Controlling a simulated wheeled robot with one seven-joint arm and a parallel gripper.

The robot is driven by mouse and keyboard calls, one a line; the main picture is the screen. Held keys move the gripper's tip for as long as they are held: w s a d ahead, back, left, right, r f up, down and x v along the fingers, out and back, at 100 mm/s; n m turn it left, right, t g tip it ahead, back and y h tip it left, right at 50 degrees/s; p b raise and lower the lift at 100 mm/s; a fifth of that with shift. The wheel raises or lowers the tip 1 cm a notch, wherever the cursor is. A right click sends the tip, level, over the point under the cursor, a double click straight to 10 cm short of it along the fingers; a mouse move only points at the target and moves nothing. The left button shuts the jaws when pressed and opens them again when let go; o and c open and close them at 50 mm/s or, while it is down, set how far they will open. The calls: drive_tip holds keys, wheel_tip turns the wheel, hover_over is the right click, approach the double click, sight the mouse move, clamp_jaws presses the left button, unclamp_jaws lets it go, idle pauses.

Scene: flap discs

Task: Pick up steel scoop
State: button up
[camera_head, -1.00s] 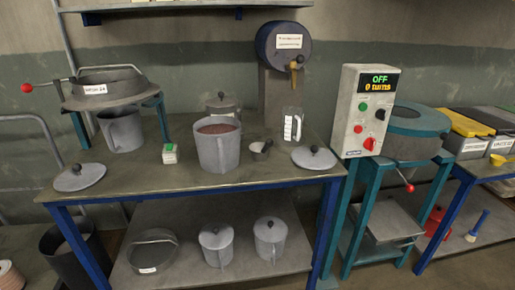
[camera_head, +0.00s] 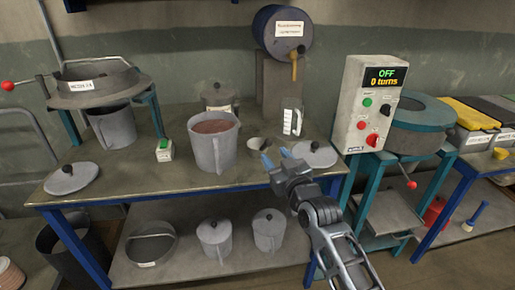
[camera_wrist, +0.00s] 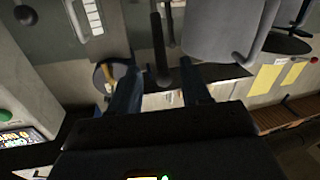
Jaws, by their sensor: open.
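The steel scoop (camera_head: 254,144) is a small grey cup on the table, just right of the big grey pot (camera_head: 212,143). Its bowl is partly seen behind my gripper. My gripper (camera_head: 275,157) has two blue fingers, open and empty, in front of the scoop and left of the round lid (camera_head: 314,154). In the wrist view a dark rod that looks like the scoop's handle (camera_wrist: 160,50) points between my open fingers (camera_wrist: 160,88). I cannot tell whether they touch it.
The pot holds brown stuff and stands close on the left. A white-labelled jug (camera_head: 291,118) stands behind. The control box (camera_head: 367,105) reading OFF rises at the right. A small green-topped box (camera_head: 164,150) sits left of the pot.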

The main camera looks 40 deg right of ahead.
sight(266, 144)
drive_tip(key=shift+p+x, duration=0.9)
drive_tip(key=shift+x, duration=2.65)
drive_tip(key=shift+r, duration=0.1)
drive_tip(key=shift+c, duration=0.4)
clamp_jaws()
